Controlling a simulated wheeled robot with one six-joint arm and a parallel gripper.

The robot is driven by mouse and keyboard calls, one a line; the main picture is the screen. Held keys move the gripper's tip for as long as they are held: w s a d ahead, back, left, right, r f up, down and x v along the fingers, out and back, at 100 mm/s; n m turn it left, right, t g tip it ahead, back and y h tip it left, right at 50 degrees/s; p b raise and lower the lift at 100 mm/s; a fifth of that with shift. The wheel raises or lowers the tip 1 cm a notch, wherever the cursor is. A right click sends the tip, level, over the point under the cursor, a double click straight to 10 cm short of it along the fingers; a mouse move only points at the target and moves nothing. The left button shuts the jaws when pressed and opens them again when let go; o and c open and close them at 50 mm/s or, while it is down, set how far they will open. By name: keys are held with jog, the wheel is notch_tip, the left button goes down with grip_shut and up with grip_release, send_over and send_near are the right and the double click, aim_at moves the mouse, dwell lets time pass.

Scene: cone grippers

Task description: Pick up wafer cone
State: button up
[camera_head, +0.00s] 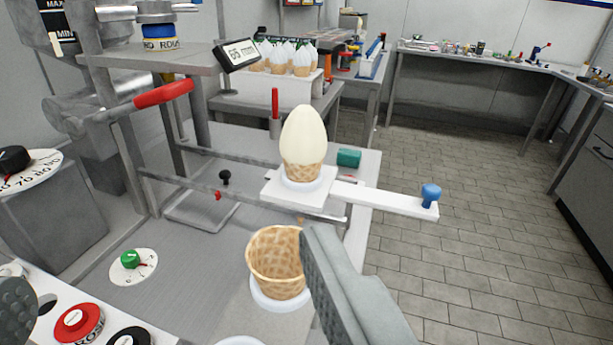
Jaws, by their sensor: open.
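An empty wafer cone (268,265) stands upright, open end up, in a white ring holder (282,303) on the grey machine top. My gripper (165,265) is open and empty, its two fingers wide apart. The right finger is close beside the cone's right side in the picture and hides part of it; I cannot tell whether they touch. The left finger shows only at the lower left edge. A second wafer cone (302,170) with a smooth cream-coloured egg-shaped top stands on a white plate (290,192) behind the empty cone.
A white bar with a blue knob (431,193) sticks out right of the plate. A red-handled lever (163,94) and metal frame stand at left. Dials, including a green knob (131,259) and a red knob (79,321), sit at lower left. Tiled floor (470,260) is clear at right.

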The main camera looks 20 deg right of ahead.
jog(key=w+d+r+g, duration=0.2)
jog(key=w+g, duration=0.1)
jog(key=w, duration=0.3)
jog(key=w+d+r+g, duration=0.2)
jog(key=w+r+g, duration=0.1)
jog(key=w, duration=0.3)
jog(key=g, duration=0.7)
send_near(304, 152)
jog(key=x, duration=0.3)
jog(key=shift+w+a+f, duration=0.15)
jog(key=shift+w+f, duration=0.15)
jog(key=shift+w, duration=0.05)
jog(key=shift+s+x, duration=0.2)
jog(key=shift+x, duration=2.4)
jog(key=c, duration=0.7)
